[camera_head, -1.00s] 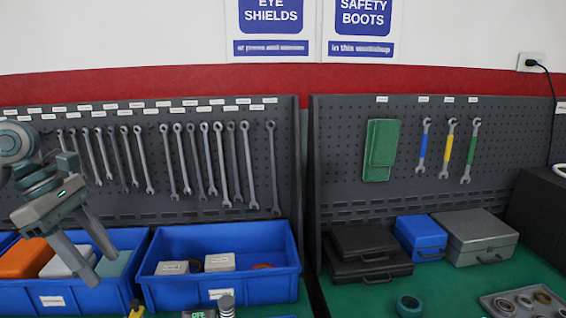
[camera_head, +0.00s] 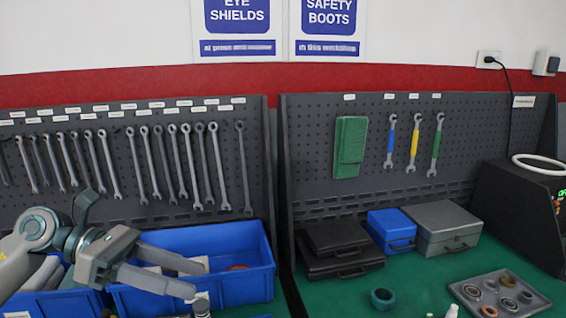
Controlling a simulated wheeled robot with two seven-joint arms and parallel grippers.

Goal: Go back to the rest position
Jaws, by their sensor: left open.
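My left gripper (camera_head: 192,279) comes in from the left at the lower left of the head view. Its two grey fingers are apart and point to the right, with nothing seen between them. It is in front of a blue bin (camera_head: 262,262) and covers part of it, along with pale items inside. My right gripper is not in view.
Wrenches hang on pegboards (camera_head: 262,130) behind the bench. Black cases (camera_head: 340,248), a blue case (camera_head: 391,229) and a grey case (camera_head: 446,228) stand on the green bench (camera_head: 415,275). A teal ring (camera_head: 382,298) and a tray of rings (camera_head: 541,300) lie in front.

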